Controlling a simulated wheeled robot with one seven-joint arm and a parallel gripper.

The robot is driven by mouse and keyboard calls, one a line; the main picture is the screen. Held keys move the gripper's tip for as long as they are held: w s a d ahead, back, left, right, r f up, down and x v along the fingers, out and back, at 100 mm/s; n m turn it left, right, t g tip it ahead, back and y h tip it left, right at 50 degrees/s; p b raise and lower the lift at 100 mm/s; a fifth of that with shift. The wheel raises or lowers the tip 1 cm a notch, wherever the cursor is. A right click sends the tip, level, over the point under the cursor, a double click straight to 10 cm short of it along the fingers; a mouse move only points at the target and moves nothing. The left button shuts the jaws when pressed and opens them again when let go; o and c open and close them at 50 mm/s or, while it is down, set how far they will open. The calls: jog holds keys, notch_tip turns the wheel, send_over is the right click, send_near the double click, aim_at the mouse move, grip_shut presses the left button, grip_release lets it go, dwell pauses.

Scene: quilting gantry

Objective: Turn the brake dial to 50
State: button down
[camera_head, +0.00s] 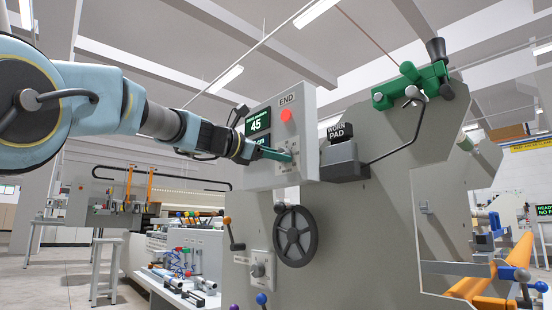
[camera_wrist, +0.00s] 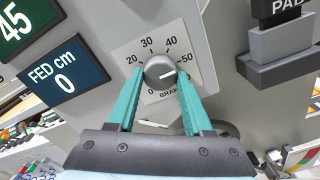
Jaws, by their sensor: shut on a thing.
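The brake dial (camera_wrist: 160,72) is a dark round knob on a pale plate (camera_wrist: 124,52) with numbers around it, "BRAKE" printed below. In the wrist view its white mark points right and slightly up, a little below the 50. My gripper (camera_wrist: 161,77) has its teal fingers on both sides of the knob, shut on it. In the head view my gripper (camera_head: 289,156) reaches the grey control panel (camera_head: 306,108) from the left and hides most of the dial. A green screen (camera_head: 257,124) on the panel reads 45; its small caption is unreadable.
A red button (camera_head: 286,115) marked END sits above the dial. A grey block labelled PAD (camera_head: 343,160) stands close right of the panel. A black handwheel (camera_head: 296,236) is below. In the wrist view a blue screen (camera_wrist: 66,78) reads FED cm 0.

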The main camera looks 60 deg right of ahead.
jog(key=shift+f, duration=0.15)
jog(key=shift+c, duration=1.5)
grip_release()
jog(key=b+v, duration=0.1)
jog(key=v, duration=0.9)
jog(key=shift+a, duration=0.4)
jog(key=shift+w, duration=0.1)
